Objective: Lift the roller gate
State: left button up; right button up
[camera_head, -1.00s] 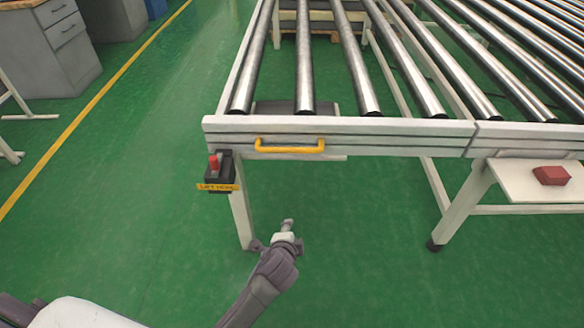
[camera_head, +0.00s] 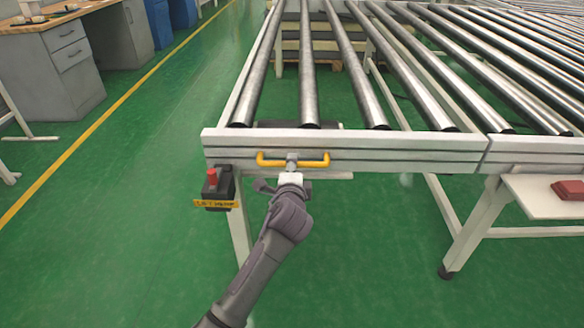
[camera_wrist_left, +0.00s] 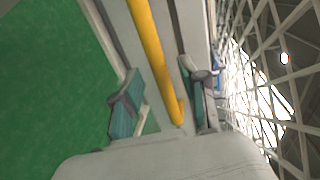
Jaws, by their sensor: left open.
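The roller gate (camera_head: 400,153) is a white-framed section of metal rollers with a yellow handle (camera_head: 318,163) on its front bar. My left gripper (camera_head: 291,166) is at the middle of the handle in the head view. In the left wrist view the yellow handle (camera_wrist_left: 150,55) runs between the two teal-padded fingers of my left gripper (camera_wrist_left: 160,104), which stand open on either side of it. The fingers are apart and not closed on the handle. My right gripper is not in view.
A black box with a red button (camera_head: 212,180) and a yellow label hangs left of the handle. A red object (camera_head: 568,190) lies on a white shelf (camera_head: 530,197) at the right. Grey cabinets (camera_head: 70,75) stand at the far left. The green floor between is clear.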

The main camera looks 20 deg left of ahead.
pick_arm(q)
jog(key=shift+x, duration=1.55)
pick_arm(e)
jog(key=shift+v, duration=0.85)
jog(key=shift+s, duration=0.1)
pick_arm(q)
grip_shut()
